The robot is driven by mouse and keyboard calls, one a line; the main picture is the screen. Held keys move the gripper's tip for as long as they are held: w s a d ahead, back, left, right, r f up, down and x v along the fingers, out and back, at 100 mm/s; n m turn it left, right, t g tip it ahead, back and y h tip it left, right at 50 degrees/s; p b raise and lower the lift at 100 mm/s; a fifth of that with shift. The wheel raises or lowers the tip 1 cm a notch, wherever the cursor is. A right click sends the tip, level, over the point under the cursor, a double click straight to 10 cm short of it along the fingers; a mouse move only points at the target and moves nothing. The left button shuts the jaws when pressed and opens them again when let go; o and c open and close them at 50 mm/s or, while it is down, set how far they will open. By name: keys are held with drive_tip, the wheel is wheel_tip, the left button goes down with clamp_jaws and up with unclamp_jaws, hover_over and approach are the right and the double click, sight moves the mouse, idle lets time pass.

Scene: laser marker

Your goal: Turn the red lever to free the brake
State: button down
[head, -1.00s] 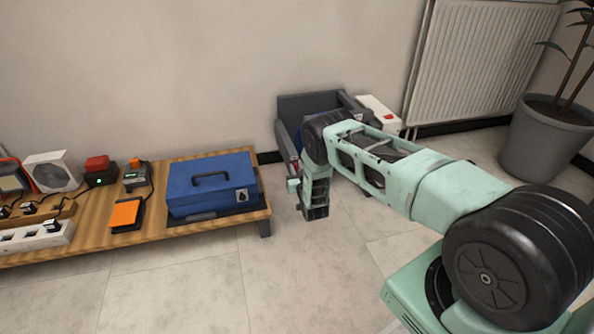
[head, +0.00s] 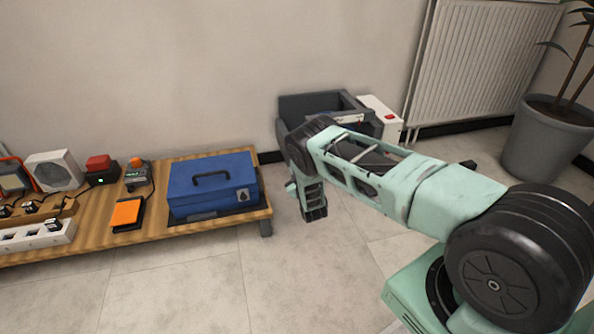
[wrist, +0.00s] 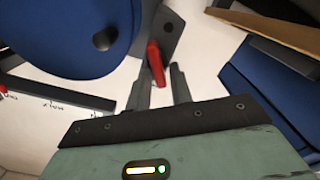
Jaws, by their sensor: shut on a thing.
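The red lever (wrist: 155,62) shows in the wrist view, standing out from a dark plate (wrist: 168,28). My gripper (wrist: 163,72) is shut on the lever, with one dark finger on each side of it. A white panel (wrist: 110,98) with small dark marks lies behind, and a blue rounded part (wrist: 70,35) with a dark knob is to the left. In the head view the dark grey machine (head: 312,101) stands by the wall behind my arm. My arm hides the lever and fingers there.
A white box with a red button (head: 390,117) adjoins the machine's right side. A wooden bench (head: 150,232) at left carries a blue case (head: 212,185) and several devices. A potted plant (head: 555,140) and radiator (head: 480,60) stand at right. The floor in front is clear.

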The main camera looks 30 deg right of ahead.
drive_tip(key=shift+a+f+n+b, duration=0.1)
drive_tip(key=shift+f+n+b, duration=0.3)
drive_tip(key=shift+n, duration=1.5)
drive_tip(key=shift+a+f+n+b, duration=0.1)
drive_tip(key=shift+n+b, duration=0.6)
drive_tip(key=shift+n, duration=1.2)
drive_tip(key=shift+a+f+n+b, duration=0.15)
drive_tip(key=shift+n+b, duration=0.4)
drive_tip(key=shift+n, duration=1.35)
drive_tip(key=shift+d, duration=0.15)
drive_tip(key=c, duration=1.5)
unclamp_jaws()
drive_tip(key=p+v, duration=0.7)
drive_tip(key=v, duration=1)
drive_tip(key=shift+s+r, duration=0.15)
drive_tip(key=shift+s, duration=0.1)
